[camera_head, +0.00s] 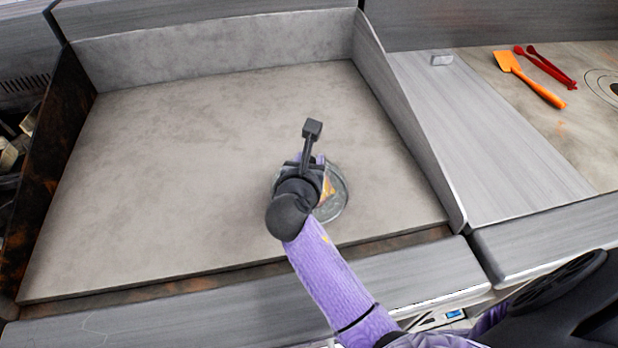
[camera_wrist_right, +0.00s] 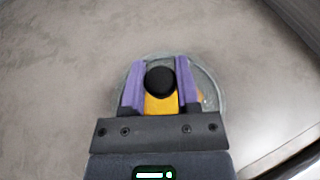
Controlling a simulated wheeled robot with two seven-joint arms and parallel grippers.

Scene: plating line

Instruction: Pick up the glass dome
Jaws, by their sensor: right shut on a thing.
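The glass dome (camera_head: 338,200) is a clear, round piece on the grey griddle surface near its front right, mostly hidden under my right gripper in the head view. In the right wrist view the dome (camera_wrist_right: 212,88) shows as a pale clear ring with a dark round knob (camera_wrist_right: 160,81) at its middle. My right gripper (camera_wrist_right: 161,84) has its two purple fingers on either side of the knob and is shut on it. Something orange-yellow shows just below the knob. Whether the dome touches the surface cannot be told. My left gripper is not in view.
The grey surface (camera_head: 190,150) is otherwise clear, with raised walls at the back and sides. To the right, beyond the side wall (camera_head: 415,125), lie an orange spatula (camera_head: 530,80) and red tongs (camera_head: 545,66).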

